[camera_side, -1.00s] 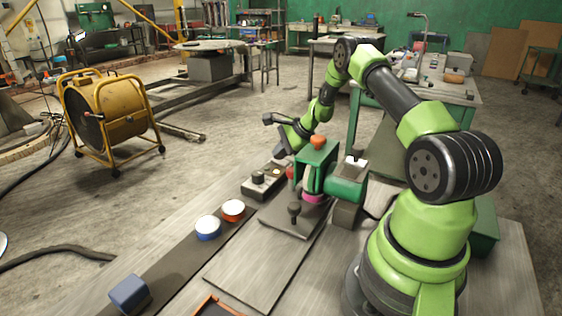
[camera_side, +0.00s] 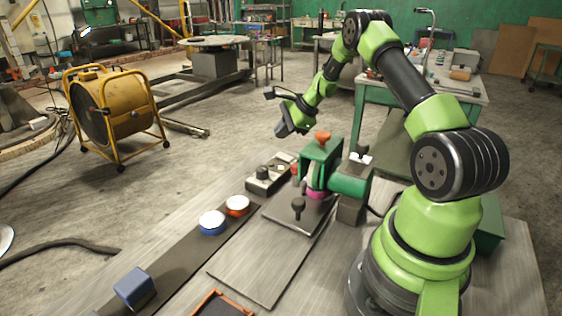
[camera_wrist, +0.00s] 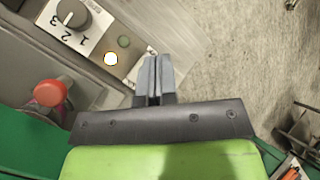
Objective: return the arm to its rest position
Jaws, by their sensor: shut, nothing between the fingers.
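My gripper (camera_side: 281,129) is raised above the far end of the workbench in the side view, clear of everything on it. The wrist view shows this control box (camera_wrist: 84,38) at upper left, with a numbered dial, a lit white button and a green button.
A green machine (camera_side: 320,162) with an orange knob stands right of the control box. A blue-sided disc (camera_side: 212,223), a red-sided disc (camera_side: 238,205) and a blue block (camera_side: 134,290) lie on a dark strip. A yellow fan (camera_side: 112,115) stands on the floor, left.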

